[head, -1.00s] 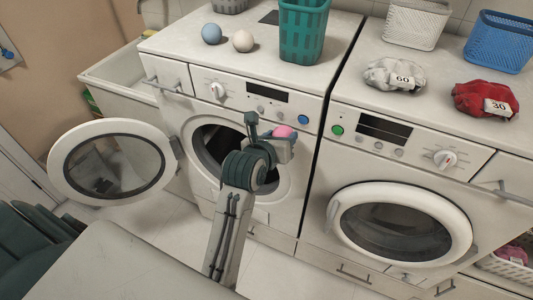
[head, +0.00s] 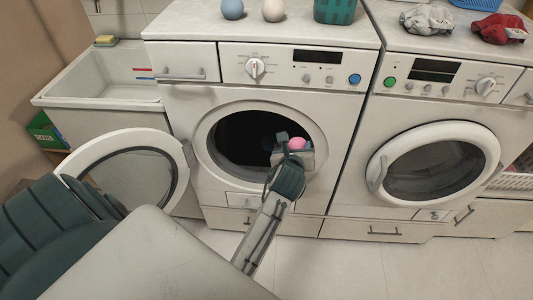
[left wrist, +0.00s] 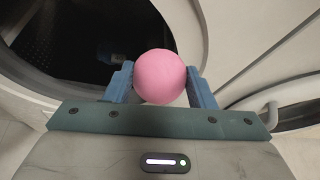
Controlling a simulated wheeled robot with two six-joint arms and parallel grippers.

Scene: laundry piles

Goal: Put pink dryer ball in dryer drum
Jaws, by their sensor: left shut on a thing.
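The pink dryer ball (left wrist: 159,76) is held between the two blue fingers of my left gripper (left wrist: 160,88) in the left wrist view. In the head view the pink ball (head: 297,144) shows at my left gripper (head: 291,150), in front of the right part of the open dryer drum (head: 240,138). The left machine's round door (head: 130,172) stands swung open to the left. The drum's dark opening (left wrist: 85,40) also shows behind and left of the ball in the left wrist view. My right gripper is not in view.
A blue ball (head: 232,9), a cream ball (head: 273,10) and a green basket (head: 335,12) stand on top of the left machine. The right machine's door (head: 435,163) is closed. A sink (head: 100,85) stands at the left. Two laundry bundles lie on the right machine.

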